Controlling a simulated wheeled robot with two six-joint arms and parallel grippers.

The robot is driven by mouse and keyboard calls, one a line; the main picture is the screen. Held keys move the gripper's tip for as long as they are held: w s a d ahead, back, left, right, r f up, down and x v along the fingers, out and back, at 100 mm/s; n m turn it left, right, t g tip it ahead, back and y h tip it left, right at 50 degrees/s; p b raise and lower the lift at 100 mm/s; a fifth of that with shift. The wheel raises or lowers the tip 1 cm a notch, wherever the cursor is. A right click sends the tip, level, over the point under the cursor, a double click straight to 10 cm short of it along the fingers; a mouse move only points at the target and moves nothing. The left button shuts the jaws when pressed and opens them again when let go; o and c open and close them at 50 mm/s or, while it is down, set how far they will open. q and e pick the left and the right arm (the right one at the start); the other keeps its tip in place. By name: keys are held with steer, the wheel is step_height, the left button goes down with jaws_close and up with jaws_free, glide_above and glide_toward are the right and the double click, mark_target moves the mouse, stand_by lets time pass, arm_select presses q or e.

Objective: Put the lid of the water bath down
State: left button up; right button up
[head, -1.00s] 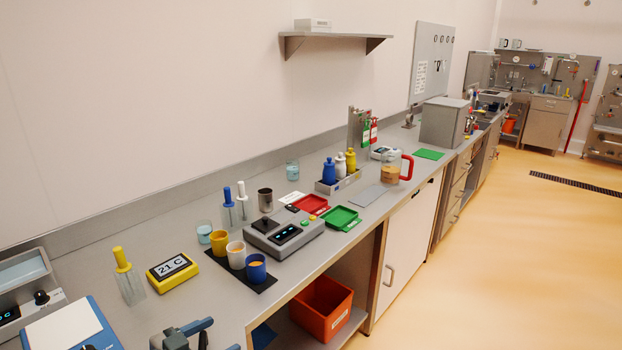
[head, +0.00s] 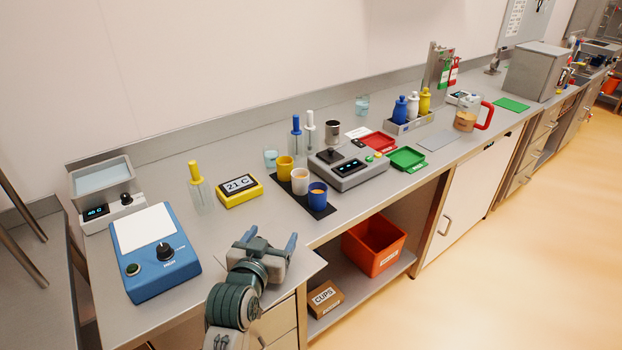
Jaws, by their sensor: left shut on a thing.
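The water bath (head: 103,194) is a grey box with a lit display and a dark knob, at the far left of the bench. Its top is open and pale blue water (head: 100,177) shows inside. My left gripper (head: 268,241) is at the front edge of the bench, to the right of the bath and well apart from it. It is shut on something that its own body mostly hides. A flat grey plate (head: 306,267) shows under it, jutting past the bench edge; it looks like the lid. My right gripper is not in view.
A blue hotplate (head: 158,252) stands between the gripper and the bath. An orange bin (head: 374,246) sits on the shelf below.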

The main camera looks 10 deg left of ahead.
arm_select(q)
steer(key=d+r+m+g+h, duration=0.2)
steer(key=d+m+g+h, duration=0.8)
steer(key=d, duration=0.7)
steer(key=m+h, duration=0.3)
steer(key=h, duration=0.1)
steer(key=shift+d+r+m+h, duration=0.25)
steer(key=shift+d+m+h, duration=0.05)
steer(key=shift+d+m, duration=0.1)
steer(key=a+m+g, duration=0.1)
steer(key=g, duration=0.1)
steer(key=a+m+g+h, duration=0.1)
steer(key=m+g, duration=0.1)
steer(key=shift+s+a, duration=0.2)
steer(key=shift+s, duration=0.2)
steer(key=shift+s+a+m+g, duration=0.2)
steer(key=shift+m+g, duration=0.2)
steer(key=shift+g, duration=0.2)
